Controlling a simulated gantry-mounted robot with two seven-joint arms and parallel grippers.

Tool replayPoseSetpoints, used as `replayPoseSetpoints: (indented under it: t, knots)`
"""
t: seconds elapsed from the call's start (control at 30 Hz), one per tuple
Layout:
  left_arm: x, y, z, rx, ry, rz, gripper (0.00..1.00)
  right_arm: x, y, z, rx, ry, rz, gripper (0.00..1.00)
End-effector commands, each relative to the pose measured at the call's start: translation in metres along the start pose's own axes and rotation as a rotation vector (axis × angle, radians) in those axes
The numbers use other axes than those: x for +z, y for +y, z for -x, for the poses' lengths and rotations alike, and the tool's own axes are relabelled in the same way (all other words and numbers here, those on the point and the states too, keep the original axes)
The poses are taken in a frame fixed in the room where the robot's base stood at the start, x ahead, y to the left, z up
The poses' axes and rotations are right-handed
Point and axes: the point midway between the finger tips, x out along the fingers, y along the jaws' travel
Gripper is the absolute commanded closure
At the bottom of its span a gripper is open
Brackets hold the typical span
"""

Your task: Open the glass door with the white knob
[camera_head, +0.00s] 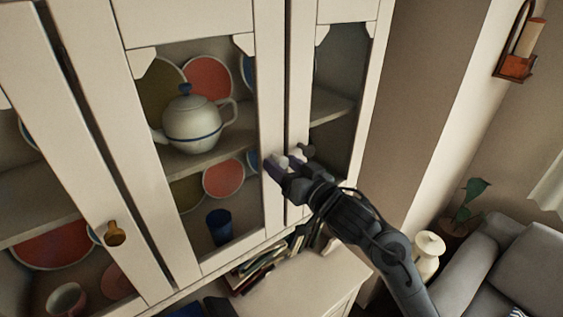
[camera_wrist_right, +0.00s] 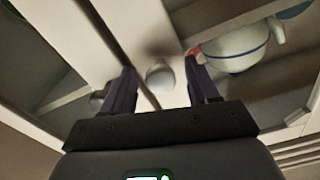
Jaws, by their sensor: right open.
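The glass door (camera_head: 268,95) with the white knob is the middle door of a cream cabinet and looks closed. The white knob (camera_head: 296,153) is at its right edge in the head view, partly hidden by my right gripper (camera_head: 283,165). In the right wrist view, the white knob (camera_wrist_right: 160,76) lies between the two open fingers of my right gripper (camera_wrist_right: 163,82). There is a gap on each side, and I cannot tell how deep the knob sits between them. My left gripper is not in view.
A darker knob (camera_head: 307,151) on the door to the right is close beside my right gripper. A brass knob (camera_head: 115,234) is on the left door. A teapot (camera_head: 197,124), plates and a blue cup (camera_head: 219,227) stand behind the glass. A counter (camera_head: 300,285) with books is below.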

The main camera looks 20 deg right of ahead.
Motion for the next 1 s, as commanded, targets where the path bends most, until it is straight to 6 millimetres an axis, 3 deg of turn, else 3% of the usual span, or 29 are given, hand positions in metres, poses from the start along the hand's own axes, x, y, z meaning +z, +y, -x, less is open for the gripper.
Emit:
replayPoseSetpoints:
  t: [0.2, 0.47, 0.87, 1.0]
  knots:
    - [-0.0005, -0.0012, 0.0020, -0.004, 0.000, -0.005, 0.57, 0.0002, -0.0003, -0.0111, 0.000, 0.000, 0.000, 0.41]
    - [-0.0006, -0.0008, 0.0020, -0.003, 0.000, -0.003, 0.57, 0.0005, -0.0002, -0.0117, 0.000, 0.000, 0.001, 0.41]
    - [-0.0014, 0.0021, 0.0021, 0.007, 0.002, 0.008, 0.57, 0.0007, 0.0000, -0.0115, 0.001, -0.001, 0.001, 1.00]
    - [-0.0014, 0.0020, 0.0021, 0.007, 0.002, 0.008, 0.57, 0.0009, 0.0000, -0.0115, 0.001, -0.001, 0.001, 1.00]
